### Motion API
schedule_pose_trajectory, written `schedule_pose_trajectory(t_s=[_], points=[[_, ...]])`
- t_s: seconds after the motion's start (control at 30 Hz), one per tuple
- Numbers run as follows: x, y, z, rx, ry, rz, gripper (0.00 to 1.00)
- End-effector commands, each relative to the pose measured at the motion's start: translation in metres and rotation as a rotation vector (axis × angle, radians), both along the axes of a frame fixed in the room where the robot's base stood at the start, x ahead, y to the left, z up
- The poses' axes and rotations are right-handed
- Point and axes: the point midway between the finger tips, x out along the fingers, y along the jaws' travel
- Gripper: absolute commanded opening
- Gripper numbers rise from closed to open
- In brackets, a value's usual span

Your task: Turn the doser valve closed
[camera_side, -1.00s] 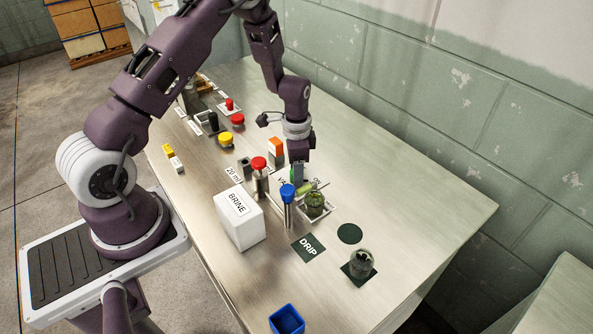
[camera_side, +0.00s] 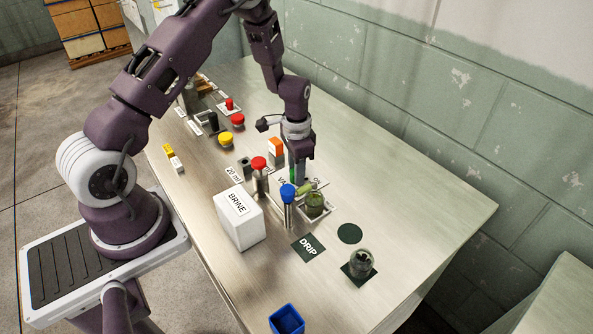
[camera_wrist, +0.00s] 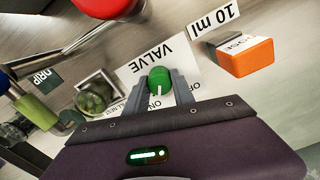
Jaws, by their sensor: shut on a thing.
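The doser valve is a round green knob (camera_wrist: 159,79) with a white pointer line, on a white plate (camera_wrist: 150,62) lettered VALVE. My gripper (camera_wrist: 164,88) is shut on the knob, one finger on each side of it. In the wrist view the pointer line points down towards my palm, towards lettering that is partly hidden by the gripper. In the side view my gripper (camera_side: 297,172) reaches down to the valve, and the fingers hide most of the knob.
A blue-topped post (camera_side: 287,192) and a red-topped post (camera_side: 259,165) stand close by. A green jar (camera_side: 315,203) sits beside the valve plate. An orange-topped block (camera_side: 275,146) is behind, and the white BRINE box (camera_side: 238,220) is in front. The table's right end is mostly clear.

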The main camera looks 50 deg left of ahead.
Motion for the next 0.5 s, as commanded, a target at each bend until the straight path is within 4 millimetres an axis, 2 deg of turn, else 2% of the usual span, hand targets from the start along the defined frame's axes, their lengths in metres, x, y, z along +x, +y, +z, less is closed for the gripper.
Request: schedule_pose_trajectory(t_s=[0.5], points=[[0.0007, 0.0010, 0.0009, 0.001, -0.002, 0.490, 0.00]])
